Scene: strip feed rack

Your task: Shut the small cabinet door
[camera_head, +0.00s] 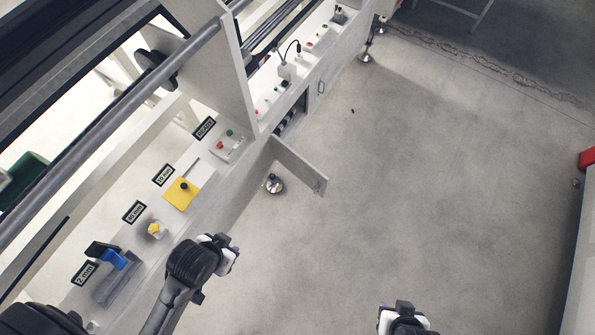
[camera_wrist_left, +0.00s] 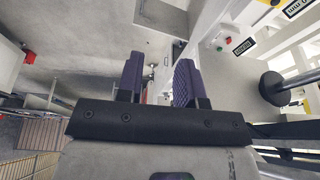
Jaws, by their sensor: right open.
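The small cabinet door (camera_head: 298,165) stands open in the head view, swung out from the white rack's front over the floor. A small dark handle or latch shows near its free end. The dark cabinet opening (camera_head: 289,117) is partly visible behind it. My left gripper (camera_head: 232,255) is nearer me than the door and apart from it. In the left wrist view its two purple-grey padded fingers (camera_wrist_left: 158,82) are spread with nothing gripped. My right gripper (camera_head: 404,309) is open and empty at the bottom edge, over bare floor, well away from the door.
The rack's sloped panel (camera_head: 190,222) carries labels, a yellow plate (camera_head: 181,194), a yellow knob (camera_head: 155,229), a blue lever (camera_head: 115,260) and buttons. A round metal foot (camera_head: 273,184) stands beside the door. The floor (camera_head: 430,180) right of the door is clear.

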